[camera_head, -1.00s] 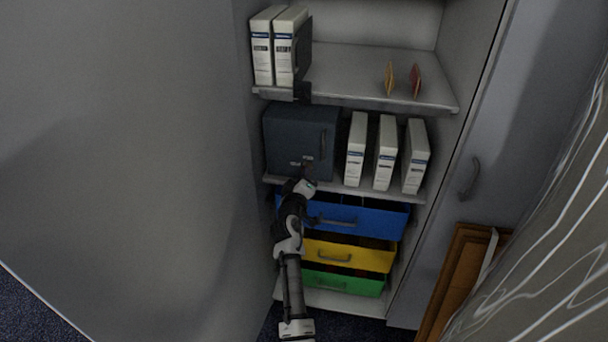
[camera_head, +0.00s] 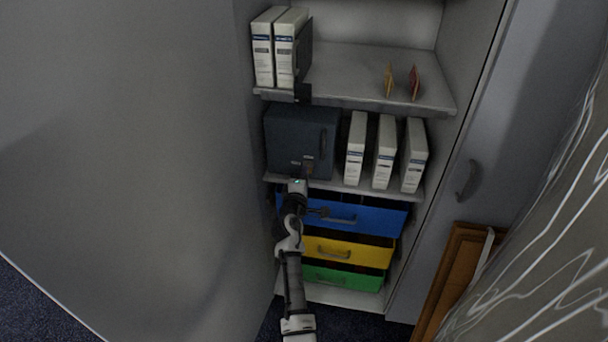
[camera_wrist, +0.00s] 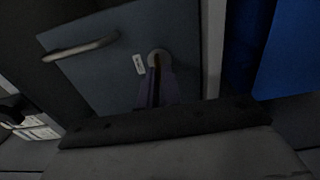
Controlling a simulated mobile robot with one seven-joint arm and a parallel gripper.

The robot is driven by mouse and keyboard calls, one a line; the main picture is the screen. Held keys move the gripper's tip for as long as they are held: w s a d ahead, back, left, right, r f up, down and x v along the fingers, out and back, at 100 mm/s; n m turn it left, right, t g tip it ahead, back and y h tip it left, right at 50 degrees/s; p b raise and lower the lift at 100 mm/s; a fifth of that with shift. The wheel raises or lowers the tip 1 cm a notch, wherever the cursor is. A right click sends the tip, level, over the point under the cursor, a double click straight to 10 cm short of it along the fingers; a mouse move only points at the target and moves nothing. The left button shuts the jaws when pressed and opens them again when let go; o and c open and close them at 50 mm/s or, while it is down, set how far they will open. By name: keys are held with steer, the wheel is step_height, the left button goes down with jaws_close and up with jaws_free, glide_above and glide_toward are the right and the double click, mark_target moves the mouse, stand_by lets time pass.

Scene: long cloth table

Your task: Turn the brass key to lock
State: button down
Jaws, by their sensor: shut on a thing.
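A dark blue-grey safe (camera_head: 288,135) stands on the middle shelf, its door looking closed, with a bar handle (camera_head: 323,142) on the right. The handle also shows in the wrist view (camera_wrist: 80,48). A round lock (camera_wrist: 158,56) with a small white label (camera_wrist: 138,64) beside it is on the door. The brass key (camera_wrist: 157,63) shows as a thin brownish strip at the lock, mostly hidden between my fingers. My gripper (camera_wrist: 157,88) is shut on the key, right in front of the lock. In the head view my gripper (camera_head: 307,172) is at the safe's lower front.
White binders (camera_head: 385,152) stand right of the safe on the same shelf (camera_head: 340,184). Blue (camera_head: 370,216), yellow (camera_head: 365,255) and green (camera_head: 350,279) drawers are below, close to my arm. A large grey panel (camera_head: 120,150) fills the left side.

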stand_by(0.4)
steer(key=c, duration=1.6)
jaws_free()
steer(key=s+a+b, duration=0.2)
steer(key=s, duration=1.1)
steer(key=shift+s+a, duration=0.3)
steer(key=shift+a, duration=0.05)
